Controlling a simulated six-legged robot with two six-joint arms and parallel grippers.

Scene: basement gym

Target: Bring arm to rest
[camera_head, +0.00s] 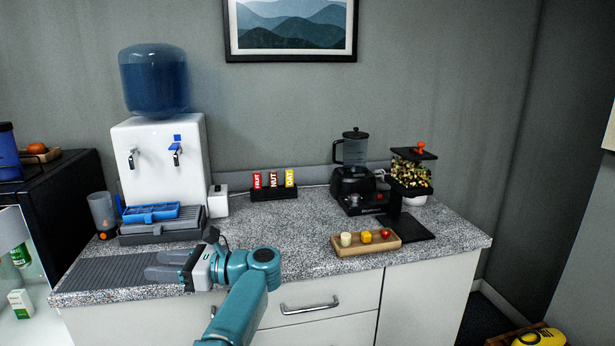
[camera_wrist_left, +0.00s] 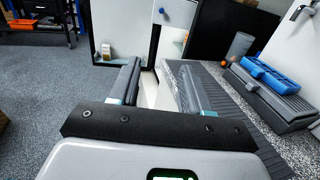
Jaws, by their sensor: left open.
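My left arm (camera_head: 240,300) comes in from the bottom of the head view, with teal links. Its left gripper (camera_head: 153,265) points left over the front left part of the counter, above the grey ribbed drain mat (camera_head: 110,272). In the left wrist view the gripper (camera_wrist_left: 155,75) has its two fingers apart with nothing between them. Whether the fingers touch the mat cannot be told. My right gripper is not in view.
A water dispenser (camera_head: 160,160) with a blue tray (camera_head: 151,213) stands behind the gripper. A snack-bar rack (camera_head: 274,192), a blender (camera_head: 354,170), a black stand (camera_head: 404,226) and a wooden tray (camera_head: 349,250) are farther right. The middle of the counter (camera_head: 285,230) is clear.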

